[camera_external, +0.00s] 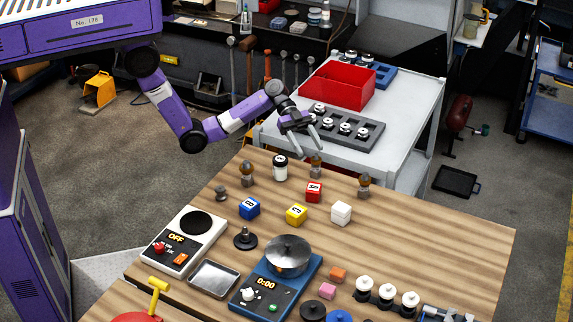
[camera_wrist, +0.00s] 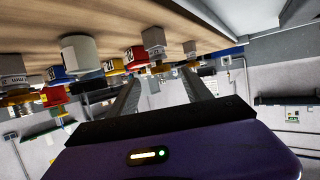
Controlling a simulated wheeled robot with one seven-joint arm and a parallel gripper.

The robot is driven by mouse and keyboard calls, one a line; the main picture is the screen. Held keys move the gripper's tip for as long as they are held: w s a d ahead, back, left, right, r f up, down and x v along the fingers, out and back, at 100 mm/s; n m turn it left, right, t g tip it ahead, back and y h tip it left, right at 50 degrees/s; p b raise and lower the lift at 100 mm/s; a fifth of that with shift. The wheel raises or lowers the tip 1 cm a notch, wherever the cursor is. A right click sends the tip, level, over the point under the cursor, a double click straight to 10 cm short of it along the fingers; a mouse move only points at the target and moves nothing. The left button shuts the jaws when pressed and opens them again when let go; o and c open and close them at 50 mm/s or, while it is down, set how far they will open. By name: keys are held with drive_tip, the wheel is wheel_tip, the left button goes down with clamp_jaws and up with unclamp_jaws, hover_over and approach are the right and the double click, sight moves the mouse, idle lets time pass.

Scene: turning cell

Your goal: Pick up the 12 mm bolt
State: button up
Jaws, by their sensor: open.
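My gripper (camera_external: 318,137) is open and above the far edge of the wooden table. Its two fingers also show in the wrist view (camera_wrist: 163,76), spread apart with nothing held between them. Three brown-topped pieces on small grey blocks stand along that side of the table: a left one (camera_external: 246,170), a middle one (camera_external: 316,162) just below my fingers, and a right one (camera_external: 364,182). The wrist view, turned upside down, shows grey labelled blocks, one at the left edge (camera_wrist: 13,82). I cannot read which piece, if any, is the 12 mm bolt.
A white jar with a dark lid (camera_external: 280,170) stands between the left and middle pieces. Blue (camera_external: 250,208), yellow (camera_external: 296,215), red (camera_external: 313,191) and white (camera_external: 341,213) cubes lie nearer. A grey cart (camera_external: 420,112) with a red bin (camera_external: 338,86) stands behind. The table's right side is clear.

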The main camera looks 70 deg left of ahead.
sight(317, 161)
drive_tip(key=shift+d+f+m+g, duration=0.2)
drive_tip(key=shift+d+m+g, duration=0.1)
drive_tip(key=shift+d, duration=0.4)
drive_tip(key=shift+x, duration=0.85)
drive_tip(key=shift+w+p+x, duration=0.15)
drive_tip(key=shift+p+x, duration=0.35)
drive_tip(key=shift+x, duration=0.85)
drive_tip(key=shift+w+p+x, duration=0.15)
drive_tip(key=shift+p+x, duration=0.3)
drive_tip(key=shift+x, duration=0.9)
clamp_jaws()
